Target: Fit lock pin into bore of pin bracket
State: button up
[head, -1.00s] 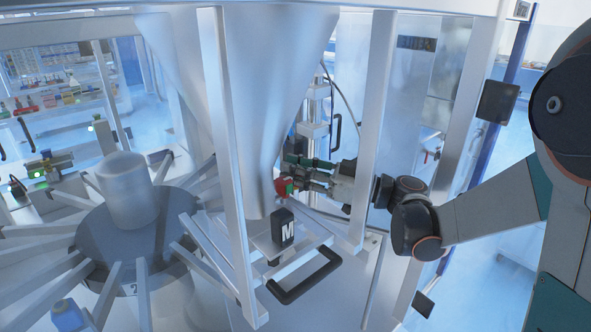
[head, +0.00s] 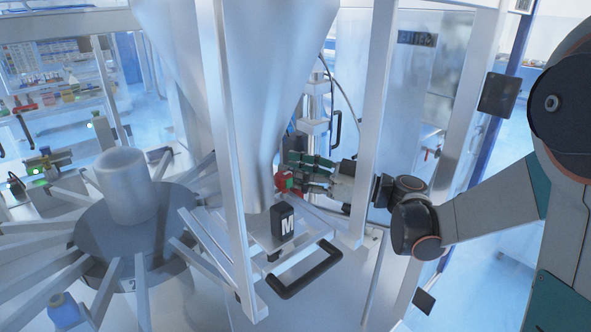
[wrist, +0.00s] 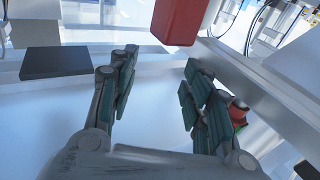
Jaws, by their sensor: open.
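My gripper (head: 310,172) is at the frame just right of the steel hopper's lower end. Its green-padded fingers are apart in the wrist view (wrist: 158,62), with nothing between them. A red block (head: 283,181) is close to the fingertips in the head view. In the wrist view a red block (wrist: 178,20) lies beyond the fingertips, apart from them. I cannot tell whether it is the lock pin or part of the bracket. Another red piece (wrist: 238,114) shows behind the right finger. I cannot make out the bore of the pin bracket.
The hopper (head: 262,90) and a frame post (head: 228,150) stand left of my gripper; another post (head: 372,120) crosses in front of my arm. Below are a black block marked M (head: 282,222) and a black handle (head: 305,272). A dark plate (wrist: 68,62) shows in the wrist view.

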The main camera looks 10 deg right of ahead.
notch_tip(320, 180, up, 10)
dwell(0.6)
